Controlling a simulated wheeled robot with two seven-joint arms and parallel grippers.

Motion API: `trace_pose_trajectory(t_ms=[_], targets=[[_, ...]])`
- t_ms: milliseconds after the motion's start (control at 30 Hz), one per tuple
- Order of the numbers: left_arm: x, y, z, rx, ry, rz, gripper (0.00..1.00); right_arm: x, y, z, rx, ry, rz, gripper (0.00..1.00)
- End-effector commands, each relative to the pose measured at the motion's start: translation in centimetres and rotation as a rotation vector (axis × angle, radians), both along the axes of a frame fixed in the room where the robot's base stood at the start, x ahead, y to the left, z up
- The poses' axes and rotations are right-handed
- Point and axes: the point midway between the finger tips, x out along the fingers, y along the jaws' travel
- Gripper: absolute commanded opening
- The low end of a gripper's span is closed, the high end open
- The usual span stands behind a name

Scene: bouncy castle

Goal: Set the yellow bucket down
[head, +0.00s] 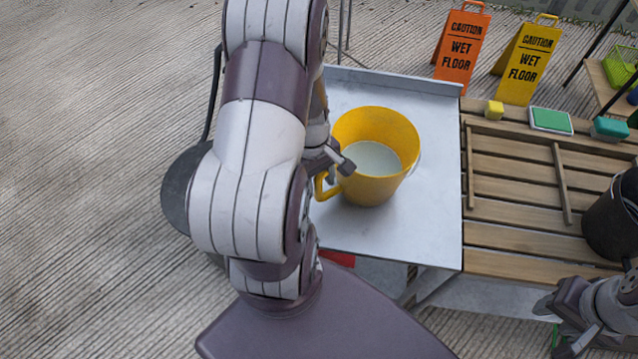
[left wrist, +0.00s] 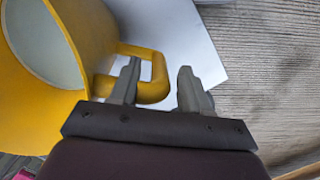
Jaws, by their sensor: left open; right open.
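The yellow bucket (head: 397,121) stands upright on the pale grey metal table top (head: 430,235), with pale liquid inside. Its handle (head: 325,186) points left toward my arm. My left gripper (head: 338,166) is open at the handle. In the left wrist view the outer bar of the handle (left wrist: 159,72) shows between the spread fingers of the left gripper (left wrist: 160,68); I cannot tell whether they touch it. The bucket's wall (left wrist: 85,30) fills the left of that view. My right gripper (head: 562,322) is at the lower right, open and apart from the bucket.
A slatted wooden top (head: 510,235) adjoins on the right, with a black bucket (head: 607,225), a yellow sponge (head: 494,110), a green pad (head: 551,120) and a teal sponge (head: 610,129). Orange (head: 461,48) and yellow (head: 527,65) caution signs stand behind. Bare metal surrounds the bucket.

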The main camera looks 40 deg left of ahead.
Motion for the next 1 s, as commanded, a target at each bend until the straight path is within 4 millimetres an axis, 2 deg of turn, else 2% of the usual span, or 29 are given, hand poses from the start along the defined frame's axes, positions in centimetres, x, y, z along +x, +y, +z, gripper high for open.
trace_pose_trajectory(t_ms=[33,200,300,433,467,533,600,700,733,833,1000], targets=[[0.1,0.3,1.6,0.003,-0.005,0.001,0.46,0.0,0.0,0.4,0.0,0.0,0.0,0.43],[0.3,1.0,6.0,0.003,-0.004,0.003,0.46,0.0,0.0,0.7,0.0,0.0,0.0,0.43],[0.3,1.2,8.0,0.003,-0.004,0.0,0.46,0.0,0.0,0.7,0.0,0.0,0.0,0.43],[0.4,1.2,9.5,0.004,-0.005,-0.023,0.46,0.0,0.0,0.8,0.0,0.0,0.0,0.43],[0.6,0.7,9.7,0.01,-0.01,-0.07,0.46,0.0,0.0,0.8,0.0,0.0,0.0,0.43],[1.6,-1.7,10.4,0.045,-0.045,-0.309,0.46,0.0,0.0,0.8,0.0,0.0,0.0,0.43],[2.4,-5.1,10.8,0.088,-0.096,-0.645,0.46,0.0,0.0,0.8,0.0,0.0,0.0,0.43],[2.7,-9.3,11.3,0.141,-0.17,-1.064,0.46,0.0,0.0,0.8,0.0,0.0,0.0,0.43],[2.7,-10.2,11.4,0.153,-0.187,-1.157,0.46,0.0,0.0,0.8,0.0,0.0,0.0,0.43],[2.5,-12.0,11.5,0.174,-0.222,-1.336,0.46,0.0,0.0,0.8,0.0,0.0,0.0,0.43],[2.5,-12.1,11.5,0.178,-0.227,-1.356,0.46,0.0,0.0,0.8,0.0,0.0,0.0,0.43]])
